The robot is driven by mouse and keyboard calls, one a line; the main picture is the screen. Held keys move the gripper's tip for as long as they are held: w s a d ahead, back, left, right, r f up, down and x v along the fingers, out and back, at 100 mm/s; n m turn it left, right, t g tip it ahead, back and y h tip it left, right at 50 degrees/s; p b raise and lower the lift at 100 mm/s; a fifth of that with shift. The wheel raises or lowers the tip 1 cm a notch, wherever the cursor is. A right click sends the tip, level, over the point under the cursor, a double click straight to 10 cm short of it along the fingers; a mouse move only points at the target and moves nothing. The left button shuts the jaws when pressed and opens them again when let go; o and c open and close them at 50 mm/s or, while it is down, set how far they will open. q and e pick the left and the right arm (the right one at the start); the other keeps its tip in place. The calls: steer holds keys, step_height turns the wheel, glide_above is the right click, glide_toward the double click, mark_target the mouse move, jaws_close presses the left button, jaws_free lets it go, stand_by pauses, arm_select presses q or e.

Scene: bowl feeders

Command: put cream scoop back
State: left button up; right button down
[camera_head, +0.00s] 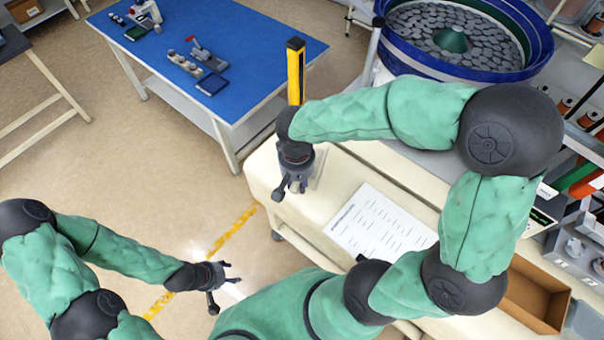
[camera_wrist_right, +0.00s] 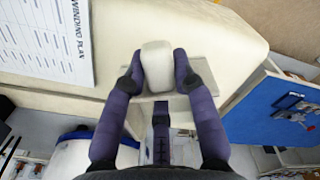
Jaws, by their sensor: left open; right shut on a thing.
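The cream scoop (camera_wrist_right: 157,66) shows in the right wrist view as a pale, rounded block between the two fingers of my right gripper. My right gripper (camera_head: 290,187) is shut on it at the left end of the cream bench (camera_head: 262,170). I cannot tell whether the scoop touches the bench, and its full shape is hidden. My left gripper (camera_head: 226,275) is open and empty, out over the floor at the lower middle of the head view.
A printed sheet (camera_head: 365,225) lies on the bench. A blue bowl feeder (camera_head: 400,48) full of grey discs stands behind. A yellow-and-black post (camera_head: 295,75) rises near my right gripper. A blue-topped table (camera_head: 255,50) stands at the back left. Floor between is open.

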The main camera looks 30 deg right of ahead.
steer(key=w+d+f, duration=0.1)
steer(key=f, duration=0.1)
steer(key=w+d+f, duration=0.1)
steer(key=w+f, duration=0.1)
steer(key=w+d+f, duration=0.1)
steer(key=w, duration=0.1)
steer(key=shift+d+f, duration=0.35)
steer(key=shift+f, duration=0.05)
steer(key=shift+w+d+f, duration=0.15)
steer(key=shift+f, duration=0.25)
step_height(320, 180, down, 3)
steer(key=shift+w+f+b, duration=0.15)
steer(key=shift+b, duration=0.25)
steer(key=c, duration=1)
jaws_free()
steer(key=shift+f, duration=0.1)
